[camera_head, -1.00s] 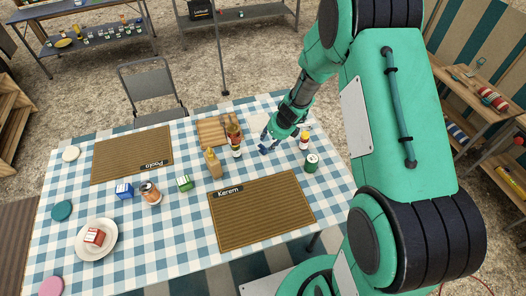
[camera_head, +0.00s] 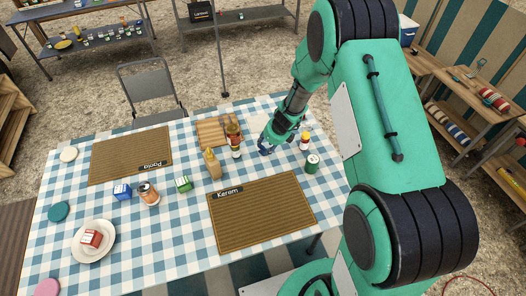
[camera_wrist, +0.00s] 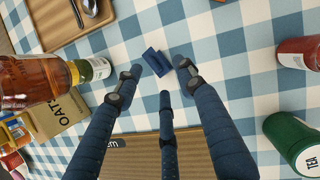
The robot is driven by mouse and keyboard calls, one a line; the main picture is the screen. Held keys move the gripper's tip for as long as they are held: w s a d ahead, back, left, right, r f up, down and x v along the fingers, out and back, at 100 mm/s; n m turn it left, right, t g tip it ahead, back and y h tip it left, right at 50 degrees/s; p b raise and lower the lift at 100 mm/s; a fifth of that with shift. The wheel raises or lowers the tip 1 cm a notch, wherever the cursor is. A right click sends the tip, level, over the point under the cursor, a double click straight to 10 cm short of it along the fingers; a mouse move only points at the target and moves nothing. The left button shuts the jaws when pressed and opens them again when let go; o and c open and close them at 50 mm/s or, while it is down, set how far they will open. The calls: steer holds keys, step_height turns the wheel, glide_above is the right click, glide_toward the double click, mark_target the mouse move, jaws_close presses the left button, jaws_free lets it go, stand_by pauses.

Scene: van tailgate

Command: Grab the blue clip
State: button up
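The blue clip (camera_wrist: 157,62) lies on the checked tablecloth in the wrist view, a small dark-blue piece. My gripper (camera_wrist: 160,76) has its dark-blue fingers spread, with the clip between and just beyond the fingertips. I cannot tell whether any finger touches it. In the head view my gripper (camera_head: 265,147) points down at the table's far right part, and the clip cannot be made out there.
An amber bottle (camera_wrist: 35,80) and an oats packet (camera_wrist: 58,115) stand close on the left in the wrist view. A green tea tin (camera_wrist: 292,142) and a red container (camera_wrist: 298,53) are on the right. The Kerem placemat (camera_head: 262,212) lies nearer me.

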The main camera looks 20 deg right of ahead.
mark_target(262, 149)
steer(key=shift+b+x, duration=0.35)
steer(key=shift+x, duration=0.95)
steer(key=c, duration=0.8)
steer(key=shift+c, duration=0.2)
